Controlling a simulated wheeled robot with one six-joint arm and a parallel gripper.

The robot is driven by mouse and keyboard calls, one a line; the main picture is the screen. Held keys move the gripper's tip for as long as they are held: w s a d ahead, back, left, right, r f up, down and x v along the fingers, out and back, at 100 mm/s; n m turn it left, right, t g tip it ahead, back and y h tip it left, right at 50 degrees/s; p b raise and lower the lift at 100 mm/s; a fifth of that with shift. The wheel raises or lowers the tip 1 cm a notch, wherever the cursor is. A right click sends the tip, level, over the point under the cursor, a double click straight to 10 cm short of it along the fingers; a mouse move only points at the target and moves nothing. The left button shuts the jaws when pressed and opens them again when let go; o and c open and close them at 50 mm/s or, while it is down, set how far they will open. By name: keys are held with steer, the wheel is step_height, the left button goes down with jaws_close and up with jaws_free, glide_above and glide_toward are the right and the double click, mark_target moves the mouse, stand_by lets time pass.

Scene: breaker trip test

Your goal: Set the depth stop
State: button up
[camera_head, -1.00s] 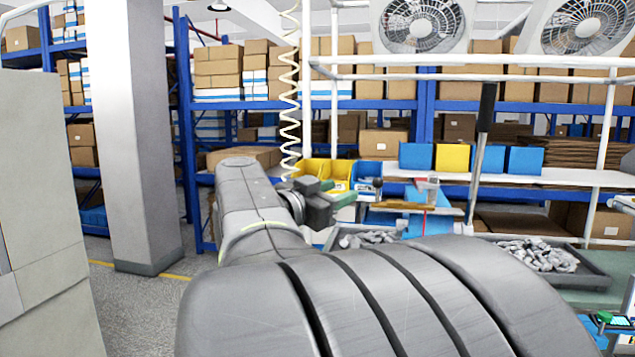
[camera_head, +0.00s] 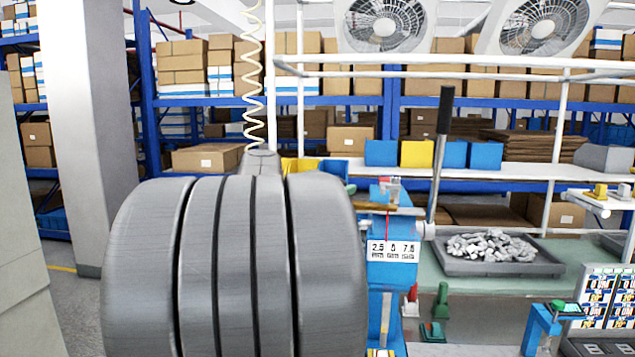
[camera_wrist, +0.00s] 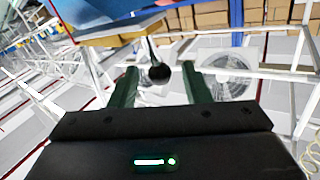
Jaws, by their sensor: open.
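In the head view a blue upright device (camera_head: 398,270) stands on the bench, just right of my arm. It carries a white scale plate (camera_head: 392,250) with figures including 2.5 and 7.5, and a thin red pointer above it. A brownish bar (camera_head: 390,208) crosses its upper part. A tall lever with a black grip (camera_head: 446,108) rises beside it.
A grey tray (camera_head: 500,266) of metal parts lies on the bench to the right. Red and green pieces (camera_head: 441,300) stand in front. A blue stand (camera_head: 541,325) and label panel (camera_head: 605,295) are at lower right. Blue and yellow bins (camera_head: 418,153) line the shelf behind.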

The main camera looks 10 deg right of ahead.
steer(key=shift+x, duration=0.95)
steer(key=shift+c, duration=0.2)
jaws_close()
steer(key=p, duration=0.1)
steer(key=a+p, duration=0.1)
steer(key=shift+w+a+p, duration=0.2)
steer(key=shift+a+p, duration=0.1)
steer(key=shift+o, duration=0.2)
jaws_free()
steer(key=shift+a, duration=0.2)
